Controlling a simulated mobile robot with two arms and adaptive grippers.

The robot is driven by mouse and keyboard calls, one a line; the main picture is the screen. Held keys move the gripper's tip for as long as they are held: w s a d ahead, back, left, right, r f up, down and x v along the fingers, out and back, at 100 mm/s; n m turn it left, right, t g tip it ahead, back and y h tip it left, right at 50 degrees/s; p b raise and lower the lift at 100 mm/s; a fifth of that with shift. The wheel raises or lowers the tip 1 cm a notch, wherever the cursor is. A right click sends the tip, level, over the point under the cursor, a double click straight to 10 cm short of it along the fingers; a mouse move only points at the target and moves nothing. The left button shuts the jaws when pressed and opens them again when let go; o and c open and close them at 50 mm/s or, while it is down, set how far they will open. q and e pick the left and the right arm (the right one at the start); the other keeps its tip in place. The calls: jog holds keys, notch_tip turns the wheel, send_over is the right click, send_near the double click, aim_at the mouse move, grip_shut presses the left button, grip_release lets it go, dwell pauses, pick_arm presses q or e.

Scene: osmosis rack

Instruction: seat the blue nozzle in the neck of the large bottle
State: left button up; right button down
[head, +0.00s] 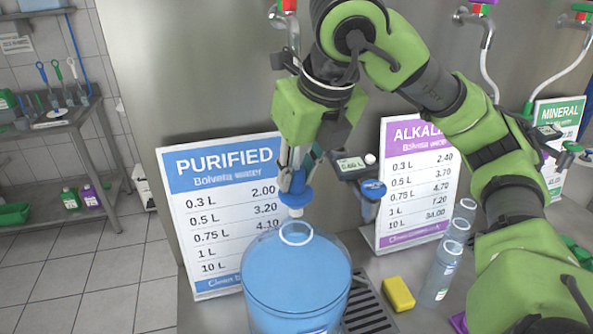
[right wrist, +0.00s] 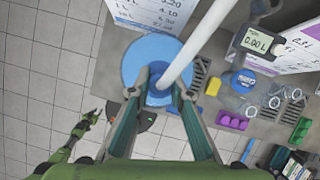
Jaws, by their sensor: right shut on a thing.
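The blue nozzle (head: 296,198) hangs from a white hose, with its pale tip pointing down. My right gripper (head: 297,183) is shut on it. The large bottle (head: 297,290) is translucent blue and stands upright on the counter, with its open neck (head: 296,233) just below the nozzle tip. A small gap shows between tip and neck in the head view. In the right wrist view the nozzle (right wrist: 158,97) sits between the fingers over the bottle (right wrist: 136,62), hiding the neck. My left gripper (right wrist: 97,116) is small at the left of that view; its opening is unclear.
A blue price board (head: 222,250) stands behind the bottle and a purple one (head: 418,225) to the right. A small display (head: 352,164) hangs beside the nozzle. A yellow sponge (head: 398,294) and clear bottles (head: 440,270) stand to the right. A drain grate (head: 368,310) lies beside the bottle.

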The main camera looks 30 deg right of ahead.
aim_at(299, 195)
jog(key=shift+f+b, duration=1)
jog(key=shift+f, duration=0.3)
jog(key=shift+f, duration=0.15)
jog(key=shift+f, duration=0.1)
jog(key=shift+f, duration=0.1)
jog(key=shift+f+b, duration=1)
jog(key=shift+b, duration=0.2)
jog(key=shift+f, duration=0.1)
jog(key=shift+f+b, duration=0.4)
